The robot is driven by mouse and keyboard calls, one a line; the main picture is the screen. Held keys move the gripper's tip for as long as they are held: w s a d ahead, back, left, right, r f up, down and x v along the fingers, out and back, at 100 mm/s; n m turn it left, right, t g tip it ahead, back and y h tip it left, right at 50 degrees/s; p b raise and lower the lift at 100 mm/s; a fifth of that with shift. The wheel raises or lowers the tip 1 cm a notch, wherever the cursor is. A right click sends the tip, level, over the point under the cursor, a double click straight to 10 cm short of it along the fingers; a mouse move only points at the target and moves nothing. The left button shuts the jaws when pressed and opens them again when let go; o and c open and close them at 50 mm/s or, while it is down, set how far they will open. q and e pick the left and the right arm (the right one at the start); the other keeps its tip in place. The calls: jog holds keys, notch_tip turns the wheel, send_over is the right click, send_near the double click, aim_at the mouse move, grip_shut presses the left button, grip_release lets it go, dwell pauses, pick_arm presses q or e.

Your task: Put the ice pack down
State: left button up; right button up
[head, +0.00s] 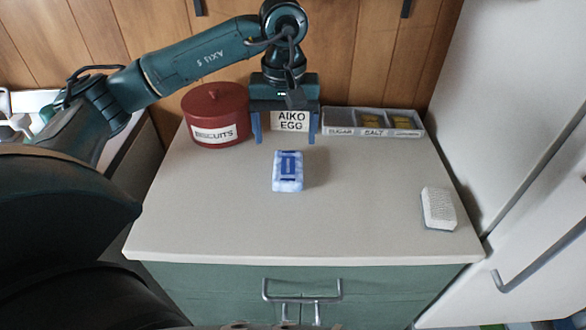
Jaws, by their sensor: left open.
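The ice pack (288,171), a small blue and white block with a dark blue patch, lies flat on the pale top of the cabinet (220,228), near its middle. My left gripper (285,138) is above and behind it, pointing down with its two blue fingers wide apart. The fingers are clear of the ice pack and nothing is held between them. A white sign reading "AIKO EGG" (291,121) shows between the fingers, behind them. My right gripper is not in view.
A red tin labelled "BISCUITS" (214,105) stands left of my gripper. A divided tray with "SUGAR" and "SALT" labels (372,133) stands at the back right. A white textured block (438,208) lies near the right edge. The front of the top is clear.

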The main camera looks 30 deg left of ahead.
aim_at(288, 162)
pick_arm(q)
jog(key=f, duration=0.7)
jog(key=shift+s+d+p, duration=0.1)
jog(key=shift+d+p, duration=0.25)
jog(key=shift+c, duration=0.2)
jog(key=c, duration=1.2)
jog(key=shift+r, duration=0.15)
